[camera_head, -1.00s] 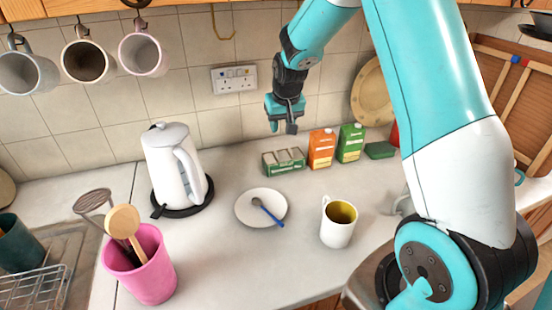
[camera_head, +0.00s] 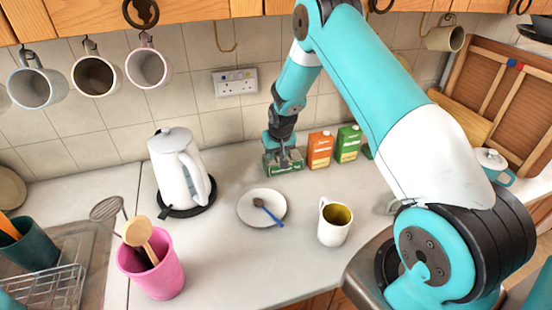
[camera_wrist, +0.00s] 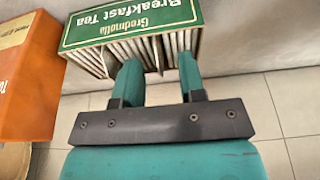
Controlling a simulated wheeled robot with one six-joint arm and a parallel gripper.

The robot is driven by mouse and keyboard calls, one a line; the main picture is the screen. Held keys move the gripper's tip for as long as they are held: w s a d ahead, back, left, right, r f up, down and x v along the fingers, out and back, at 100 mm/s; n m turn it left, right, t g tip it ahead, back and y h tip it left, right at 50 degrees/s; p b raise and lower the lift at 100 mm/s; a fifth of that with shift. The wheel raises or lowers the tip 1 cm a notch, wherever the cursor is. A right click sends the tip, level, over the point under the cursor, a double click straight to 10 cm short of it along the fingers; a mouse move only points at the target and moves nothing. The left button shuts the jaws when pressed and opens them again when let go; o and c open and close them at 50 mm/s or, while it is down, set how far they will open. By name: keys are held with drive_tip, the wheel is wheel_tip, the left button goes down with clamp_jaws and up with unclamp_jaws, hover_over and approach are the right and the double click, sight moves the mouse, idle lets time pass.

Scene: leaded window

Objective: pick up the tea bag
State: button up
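The tea bags (camera_wrist: 116,54) stand packed in a row inside a green box marked "Breakfast Tea" (camera_wrist: 128,17). In the head view the box (camera_head: 284,168) sits on the counter near the back wall, left of an orange carton. My gripper (camera_wrist: 160,72) is over the box with its two fingers apart, their tips down at the row of tea bags. Whether a tea bag stands between the fingertips is hard to tell. In the head view my gripper (camera_head: 283,158) covers part of the box.
An orange carton (camera_head: 319,150) and a green carton (camera_head: 348,144) stand right of the box. A saucer with a spoon (camera_head: 247,207), a mug (camera_head: 334,226) and a white kettle (camera_head: 176,165) stand on the counter. Mugs hang from hooks above.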

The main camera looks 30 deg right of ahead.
clamp_jaws()
drive_tip(key=shift+s+a+b, duration=0.1)
drive_tip(key=shift+b, duration=0.35)
